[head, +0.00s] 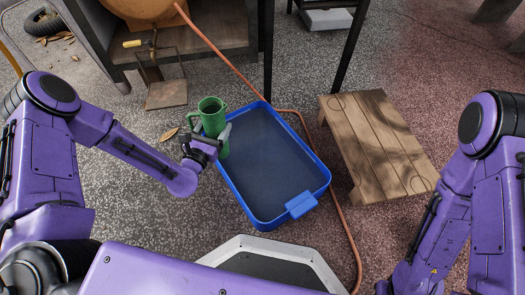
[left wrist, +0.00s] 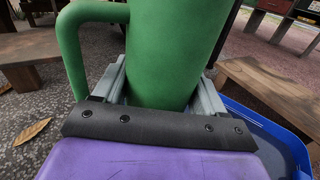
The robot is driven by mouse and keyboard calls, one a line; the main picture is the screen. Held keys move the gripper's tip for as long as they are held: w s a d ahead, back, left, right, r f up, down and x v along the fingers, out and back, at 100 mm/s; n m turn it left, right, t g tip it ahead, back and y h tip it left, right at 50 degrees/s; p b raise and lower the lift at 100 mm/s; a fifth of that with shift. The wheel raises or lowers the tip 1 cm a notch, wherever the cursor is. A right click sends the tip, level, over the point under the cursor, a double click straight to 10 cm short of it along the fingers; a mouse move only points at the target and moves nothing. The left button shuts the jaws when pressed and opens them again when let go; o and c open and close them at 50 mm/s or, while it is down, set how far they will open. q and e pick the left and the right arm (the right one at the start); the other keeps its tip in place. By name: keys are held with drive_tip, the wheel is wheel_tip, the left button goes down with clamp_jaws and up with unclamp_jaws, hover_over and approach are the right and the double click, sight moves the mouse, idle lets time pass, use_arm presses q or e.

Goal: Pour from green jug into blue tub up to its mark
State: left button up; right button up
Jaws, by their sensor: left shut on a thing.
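The green jug (head: 211,112) is upright or nearly so at the left edge of the blue tub (head: 323,186). My left gripper (head: 217,141) is shut on the jug's body; in the left wrist view the jug (left wrist: 170,50) fills the space between the fingers, its handle to the left. The tub lies on the ground with a dark, flat interior; I cannot make out a mark or a liquid level in it. The jug's contents are too dark to tell. My right arm is at the right; its gripper is not visible.
An orange hose (head: 289,111) runs behind the tub and down its right side. A low wooden bench (head: 375,140) stands to the right. A cart with a wooden shelf (head: 190,45) and dark legs stands behind. A dry leaf (head: 169,134) lies left of the jug.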

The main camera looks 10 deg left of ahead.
use_arm(q)
drive_tip(key=shift+d+r+m+p, duration=0.15)
drive_tip(key=shift+r+m+p, duration=0.2)
drive_tip(key=shift+m+p, duration=0.1)
drive_tip(key=shift+p, duration=0.3)
drive_tip(key=shift+w+d+f+m+g+y+p, duration=0.15)
drive_tip(key=shift+m+g+p, duration=0.2)
drive_tip(key=shift+m, duration=0.25)
drive_tip(key=shift+s+d+r+m+g+y+p, duration=0.15)
drive_tip(key=shift+m+g+p, duration=0.1)
drive_tip(key=shift+m+p, duration=0.25)
drive_tip(key=shift+w+f+m, duration=0.15)
drive_tip(key=shift+f+m, duration=0.1)
use_arm(e)
drive_tip(key=shift+w+a+r+m+t, duration=0.8)
drive_tip(key=shift+w+r+m+t, duration=0.1)
drive_tip(key=shift+w+r+m, duration=0.15)
use_arm(q)
drive_tip(key=shift+d+f+m, duration=0.1)
drive_tip(key=shift+d+m, duration=0.1)
drive_tip(key=shift+m, duration=0.2)
use_arm(e)
drive_tip(key=shift+w+r+t, duration=0.2)
drive_tip(key=shift+w+t, duration=0.05)
drive_tip(key=shift+t, duration=0.05)
